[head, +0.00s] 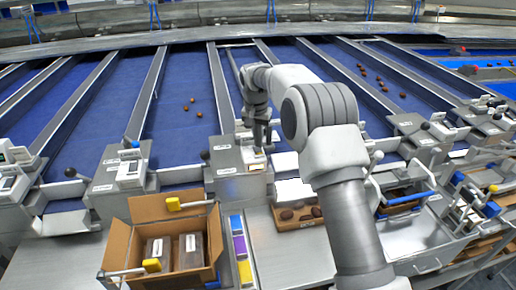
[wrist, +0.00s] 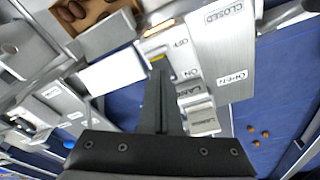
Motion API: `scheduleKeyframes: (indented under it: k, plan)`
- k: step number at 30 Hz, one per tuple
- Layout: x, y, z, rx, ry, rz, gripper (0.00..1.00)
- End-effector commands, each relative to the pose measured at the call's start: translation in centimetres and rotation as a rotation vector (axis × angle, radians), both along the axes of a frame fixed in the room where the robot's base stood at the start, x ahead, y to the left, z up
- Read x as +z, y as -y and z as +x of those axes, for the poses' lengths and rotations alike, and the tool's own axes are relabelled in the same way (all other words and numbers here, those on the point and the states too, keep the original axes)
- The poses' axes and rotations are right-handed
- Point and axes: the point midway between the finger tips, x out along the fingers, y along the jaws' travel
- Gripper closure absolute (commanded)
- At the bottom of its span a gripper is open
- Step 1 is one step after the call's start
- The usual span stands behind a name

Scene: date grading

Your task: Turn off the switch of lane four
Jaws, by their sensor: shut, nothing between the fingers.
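My gripper (head: 258,149) is shut and empty, pointing down over a grey control box (head: 226,160) at the lane's near end. In the wrist view its closed fingers (wrist: 159,76) reach the white switch plate (wrist: 187,68), marked OFF and ON. The fingertips lie beside these labels and hide part of the switch. I cannot tell whether they touch it or which way it is set. A lamp (wrist: 158,28) by the plate glows yellow-orange. A LANE label (wrist: 196,89) shows below ON, but its number is not readable.
A metal plate marked CLOSED and OPEN (wrist: 224,52) is beside the switch. Similar control boxes (head: 122,168) stand at neighbouring lanes. Dates (head: 192,106) lie on the blue belt. A cardboard box (head: 137,252) and a tray of dates (head: 288,225) are in front.

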Motion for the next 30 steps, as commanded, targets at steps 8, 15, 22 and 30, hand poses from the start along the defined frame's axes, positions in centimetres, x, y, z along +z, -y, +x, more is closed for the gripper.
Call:
scheduleKeyframes:
  k: [8,15,22,30]
  plan:
    - [0.00,0.00,0.00,0.000,0.000,0.000,1.00]
    - [-0.15,0.00,0.00,0.000,0.000,0.000,1.00]
    - [-0.51,-0.01,0.00,0.000,0.000,0.000,1.00]
    - [-0.92,-0.01,0.00,0.000,0.000,0.000,1.00]
